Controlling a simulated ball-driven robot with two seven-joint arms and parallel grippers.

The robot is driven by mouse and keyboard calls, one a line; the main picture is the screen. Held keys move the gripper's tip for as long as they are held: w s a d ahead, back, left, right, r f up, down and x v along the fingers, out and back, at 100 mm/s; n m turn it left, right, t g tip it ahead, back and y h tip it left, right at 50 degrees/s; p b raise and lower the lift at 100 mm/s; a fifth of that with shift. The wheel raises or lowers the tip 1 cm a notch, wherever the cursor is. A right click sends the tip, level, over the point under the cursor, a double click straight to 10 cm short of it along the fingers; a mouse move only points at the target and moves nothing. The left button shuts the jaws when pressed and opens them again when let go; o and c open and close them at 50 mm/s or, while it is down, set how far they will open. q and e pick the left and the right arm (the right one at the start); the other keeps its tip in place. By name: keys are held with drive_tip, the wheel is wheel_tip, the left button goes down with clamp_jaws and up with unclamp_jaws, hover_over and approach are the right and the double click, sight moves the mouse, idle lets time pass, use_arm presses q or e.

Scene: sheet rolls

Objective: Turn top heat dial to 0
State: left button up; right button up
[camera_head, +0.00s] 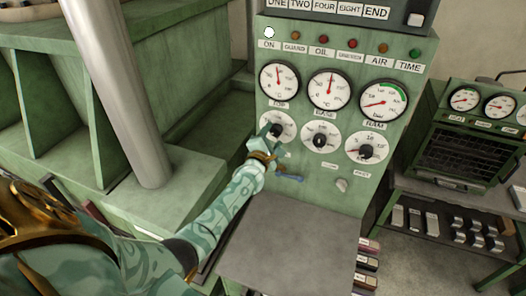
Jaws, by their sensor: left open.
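The top heat dial (287,121) is a white round dial with a dark knob, under the label TOP on the green control panel (300,190). It is the leftmost of three dials in a row. My left gripper (270,137) is open at this dial, with its fingers at or just in front of the knob. They cover the knob and the lower left of the dial face, so I cannot read its setting or tell whether the fingers touch the knob. My right gripper is not in view.
The BASE dial (321,137) and RAM dial (366,148) sit to the right. Three gauges are above, including the TOP gauge (279,79). A small blue handle (290,178) and a pale knob (342,185) are below. A grey shelf (290,240) juts out under the panel.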

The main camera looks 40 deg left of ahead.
use_arm(q)
drive_tip(key=p+v, duration=0.1)
drive_tip(key=v, duration=1.3)
drive_tip(key=shift+s+d, duration=0.2)
drive_tip(key=shift+s, duration=0.15)
